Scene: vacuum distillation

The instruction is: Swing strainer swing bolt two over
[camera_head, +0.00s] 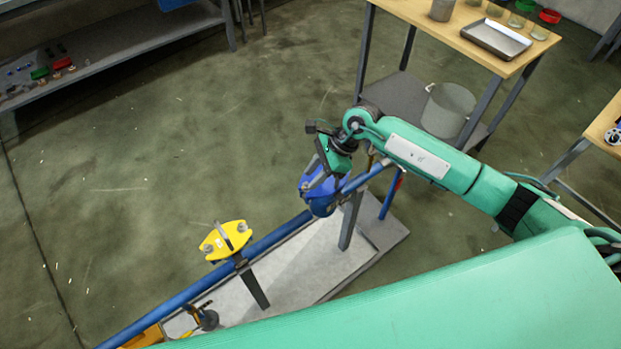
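The blue strainer (322,204) sits in the blue pipe run (271,240) near the middle of the view. My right gripper (316,160) reaches in from the right and is at the top of the strainer. The gripper and wrist cover part of the strainer's top. The swing bolts are too small and too covered to tell apart, and I cannot tell whether the fingers touch one. The finger gap does not show clearly. My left gripper is not in view.
A yellow part with round knobs (226,241) stands on the pipe to the left. The pipe is held by posts on a grey base plate (300,275). A wooden table (450,35) with a tray (496,39) stands behind. Open floor lies to the left.

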